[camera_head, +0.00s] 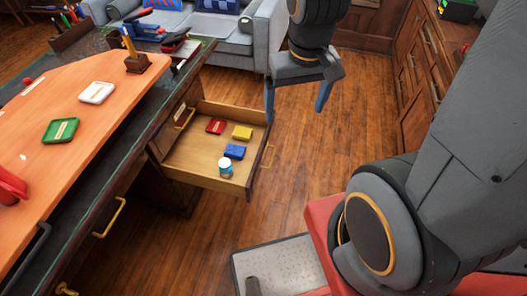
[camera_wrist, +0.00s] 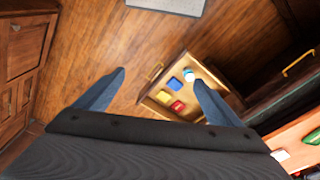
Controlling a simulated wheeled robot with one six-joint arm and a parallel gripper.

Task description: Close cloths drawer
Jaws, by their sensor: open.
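A wooden drawer (camera_head: 190,157) is pulled well out of the dark desk (camera_head: 150,120). Its front faces right and carries a gold handle (camera_head: 267,157). Inside lie a red item (camera_head: 215,126), a yellow item (camera_head: 242,132), a blue item (camera_head: 234,152) and a white jar with a teal band (camera_head: 226,168). My gripper (camera_head: 296,108) is open and empty, beyond the drawer's front at its far right corner in the head view. In the wrist view my gripper (camera_wrist: 160,77) has its fingers spread, and the drawer shows partly behind the right finger.
An orange desktop (camera_head: 100,110) holds a green tray (camera_head: 61,131) and a white tray (camera_head: 96,93). Another gold handle (camera_head: 110,218) sits on the desk's front. A grey sofa (camera_head: 215,38) stands behind, and wooden cabinets (camera_head: 415,75) line the right. The wood floor (camera_head: 310,140) beside the drawer is clear.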

